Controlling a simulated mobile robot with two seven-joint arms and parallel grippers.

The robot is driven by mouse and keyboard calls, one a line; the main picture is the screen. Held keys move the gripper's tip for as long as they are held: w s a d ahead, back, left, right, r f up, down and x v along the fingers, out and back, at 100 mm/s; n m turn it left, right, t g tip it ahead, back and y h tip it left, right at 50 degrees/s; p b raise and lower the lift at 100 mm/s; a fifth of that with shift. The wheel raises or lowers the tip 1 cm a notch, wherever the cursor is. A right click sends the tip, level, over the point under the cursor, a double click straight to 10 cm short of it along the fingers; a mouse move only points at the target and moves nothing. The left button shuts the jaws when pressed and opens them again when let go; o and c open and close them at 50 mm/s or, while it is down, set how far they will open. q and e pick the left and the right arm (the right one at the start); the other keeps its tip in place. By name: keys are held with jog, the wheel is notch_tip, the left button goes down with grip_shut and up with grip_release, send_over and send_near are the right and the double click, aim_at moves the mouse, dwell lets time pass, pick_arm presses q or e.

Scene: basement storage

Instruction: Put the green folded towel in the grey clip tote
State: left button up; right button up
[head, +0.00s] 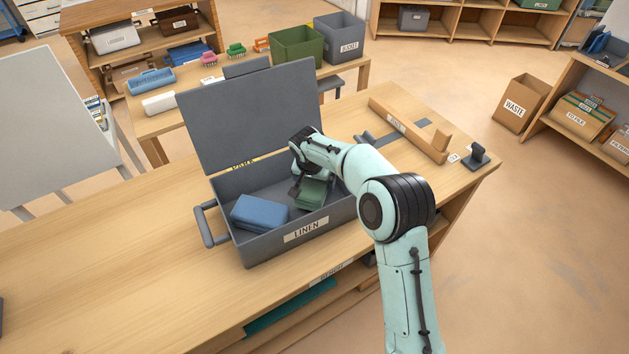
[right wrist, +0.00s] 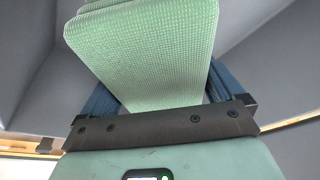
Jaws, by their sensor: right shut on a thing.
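The grey clip tote (head: 266,247) stands on the wooden table with its lid (head: 250,112) raised at the back and a "LINEN" label on its front. A blue folded towel (head: 260,214) lies inside at the left. My right gripper (head: 312,183) reaches down into the tote's right half, shut on the green folded towel (head: 313,194). In the right wrist view the green towel (right wrist: 150,50) sits between the two fingers. Whether the towel touches the tote floor cannot be told. My left gripper is not in view.
A wooden tray-like piece (head: 408,130) and a small dark grey object (head: 478,156) lie on the table to the right. The table's left part is clear. Behind, another table bears a green bin (head: 297,46) and a grey bin (head: 340,40).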

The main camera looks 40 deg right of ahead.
jog(key=shift+f+b, duration=0.45)
jog(key=shift+f, duration=0.1)
jog(key=o, duration=0.8)
jog(key=shift+r, duration=0.15)
jog(key=shift+r+p, duration=0.3)
jog(key=shift+p, duration=0.05)
jog(key=p+v, duration=0.1)
jog(key=v, duration=1.1)
jog(key=shift+r, duration=0.2)
jog(key=shift+f, duration=0.1)
